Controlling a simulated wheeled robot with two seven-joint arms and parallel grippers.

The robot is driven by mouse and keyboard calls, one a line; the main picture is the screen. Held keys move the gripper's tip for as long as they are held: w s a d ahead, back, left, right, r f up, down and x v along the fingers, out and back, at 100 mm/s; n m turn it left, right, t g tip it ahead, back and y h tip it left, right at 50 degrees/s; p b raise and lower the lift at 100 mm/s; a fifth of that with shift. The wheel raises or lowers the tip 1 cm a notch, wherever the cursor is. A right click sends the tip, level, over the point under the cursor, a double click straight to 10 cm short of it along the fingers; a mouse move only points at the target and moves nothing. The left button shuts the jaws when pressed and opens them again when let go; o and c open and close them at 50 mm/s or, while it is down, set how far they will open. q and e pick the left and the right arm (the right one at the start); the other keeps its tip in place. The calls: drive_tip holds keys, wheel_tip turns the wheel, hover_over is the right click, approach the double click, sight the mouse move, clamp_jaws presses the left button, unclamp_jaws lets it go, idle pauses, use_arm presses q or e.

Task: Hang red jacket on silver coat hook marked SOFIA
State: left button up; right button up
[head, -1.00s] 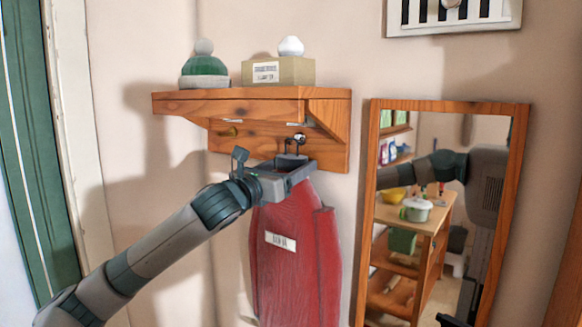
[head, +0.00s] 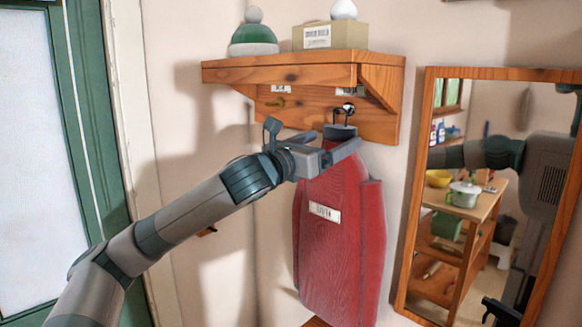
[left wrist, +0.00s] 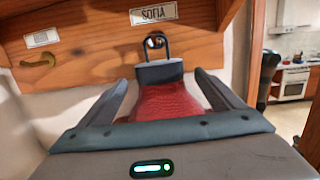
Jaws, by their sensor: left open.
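The red jacket (head: 340,250) hangs against the wall with a pale label on its front. Its grey collar (left wrist: 158,73) carries a dark loop that appears to be over the silver hook (head: 348,107). In the left wrist view this silver hook (left wrist: 154,41) sits just below the SOFIA label (left wrist: 153,13). My left gripper (head: 336,146) is open at the jacket's top. In the left wrist view its fingers (left wrist: 162,80) stand to either side of the collar with gaps between.
A wooden shelf (head: 280,75) above holds a green hat (head: 253,36) and a labelled box (head: 330,36). A brass hook (left wrist: 38,62) with its own label is to the left. A wood-framed mirror (head: 432,130) stands close on the right, a green door frame (head: 88,130) on the left.

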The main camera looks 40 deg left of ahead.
use_arm(q)
drive_tip(key=s+f+b, duration=0.1)
drive_tip(key=s+b, duration=0.5)
drive_tip(key=s, duration=0.7)
drive_tip(key=shift+a+f+b, duration=0.2)
drive_tip(key=shift+f+b, duration=0.15)
